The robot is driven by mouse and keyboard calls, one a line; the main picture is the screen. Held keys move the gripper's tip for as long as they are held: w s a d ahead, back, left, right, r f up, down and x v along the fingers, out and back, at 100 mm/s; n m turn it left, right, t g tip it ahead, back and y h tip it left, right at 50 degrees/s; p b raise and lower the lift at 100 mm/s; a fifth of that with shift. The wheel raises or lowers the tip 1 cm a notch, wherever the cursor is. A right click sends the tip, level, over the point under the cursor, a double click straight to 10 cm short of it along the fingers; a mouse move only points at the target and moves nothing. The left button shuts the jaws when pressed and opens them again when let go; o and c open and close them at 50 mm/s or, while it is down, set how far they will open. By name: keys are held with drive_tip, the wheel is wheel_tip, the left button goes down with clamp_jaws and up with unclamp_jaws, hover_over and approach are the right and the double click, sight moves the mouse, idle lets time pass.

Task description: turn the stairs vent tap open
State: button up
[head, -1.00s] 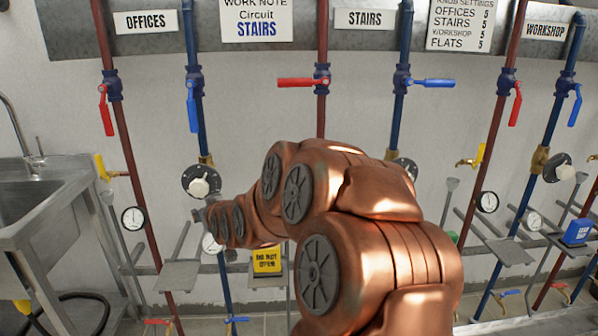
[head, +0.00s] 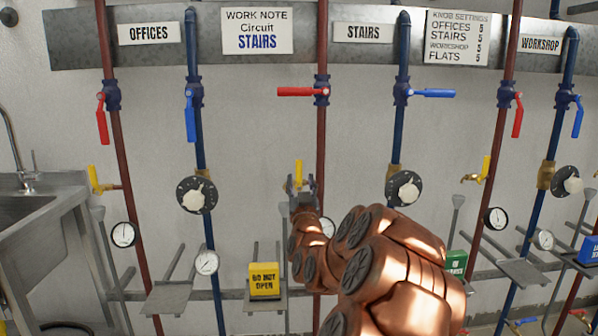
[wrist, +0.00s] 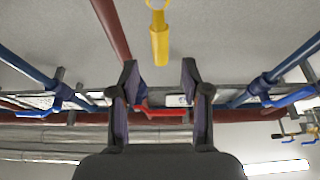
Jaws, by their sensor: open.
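The stairs vent tap is the yellow-handled tap (head: 298,172) on the red pipe (head: 321,150) between the two stairs valves. My gripper partly hides it in the head view. In the wrist view its yellow handle (wrist: 160,45) shows beyond the fingers, about midway between them, on a brass body (wrist: 156,6). My gripper (head: 302,186) is open, fingers pointing up in the head view; the wrist view shows both fingers (wrist: 160,78) apart with nothing between the tips. The handle looks clear of the fingers; the exact gap cannot be told.
The red lever (head: 296,92) and blue lever (head: 432,93) on the stairs pipes stand crosswise. A dial knob (head: 404,188) is on the right blue pipe. A yellow "do not open" sign (head: 265,279) stands below left. A sink (head: 40,215) is at far left.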

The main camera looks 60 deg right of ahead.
sight(299, 170)
drive_tip(key=shift+x, duration=3.15)
clamp_jaws()
